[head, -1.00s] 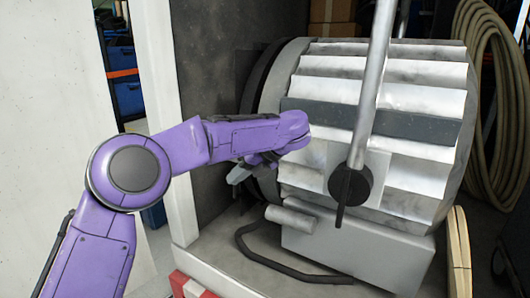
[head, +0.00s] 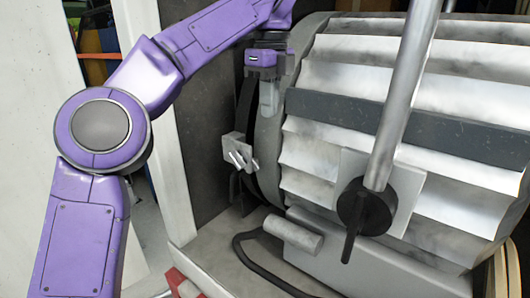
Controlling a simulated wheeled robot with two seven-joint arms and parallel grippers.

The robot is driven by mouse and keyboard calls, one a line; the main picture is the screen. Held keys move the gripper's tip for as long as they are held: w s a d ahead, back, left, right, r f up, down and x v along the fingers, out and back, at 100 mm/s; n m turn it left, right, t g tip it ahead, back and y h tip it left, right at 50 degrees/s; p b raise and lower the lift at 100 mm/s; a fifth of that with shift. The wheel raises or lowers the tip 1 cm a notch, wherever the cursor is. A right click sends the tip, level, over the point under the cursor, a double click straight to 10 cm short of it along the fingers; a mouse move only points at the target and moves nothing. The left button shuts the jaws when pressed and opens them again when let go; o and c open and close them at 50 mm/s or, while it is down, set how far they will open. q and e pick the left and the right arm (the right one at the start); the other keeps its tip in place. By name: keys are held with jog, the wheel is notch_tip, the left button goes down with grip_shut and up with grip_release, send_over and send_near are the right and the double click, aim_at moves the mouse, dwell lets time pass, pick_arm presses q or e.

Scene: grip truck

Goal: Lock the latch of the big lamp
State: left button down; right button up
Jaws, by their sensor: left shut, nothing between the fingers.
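The big lamp (head: 335,95) is a large ribbed grey drum lying on its side, filling the middle and right. A small metal latch (head: 238,152) with short prongs sits at its left front rim, and a dark piece hangs below it. I cannot tell the latch's exact position. My left gripper (head: 268,108) is shut and empty. It points down beside the rim, above and slightly right of the latch, apart from it in the picture. My right gripper is not in view.
A slanted metal pole (head: 402,95) with a black knob (head: 366,206) crosses in front of the lamp. A black cable (head: 262,262) lies on the truck floor below. A dark wall panel (head: 205,130) and a white post (head: 168,180) stand close on the left.

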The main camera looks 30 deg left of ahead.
aim_at(243, 162)
pick_arm(q)
jog(key=f+b, duration=0.1)
jog(key=f, duration=0.3)
jog(key=a+f+b, duration=0.1)
jog(key=f, duration=0.3)
jog(key=a+f+b, duration=0.1)
jog(key=f, duration=0.4)
jog(key=shift+w+a, duration=0.2)
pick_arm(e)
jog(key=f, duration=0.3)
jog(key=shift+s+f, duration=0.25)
pick_arm(q)
jog(key=shift+d, duration=0.1)
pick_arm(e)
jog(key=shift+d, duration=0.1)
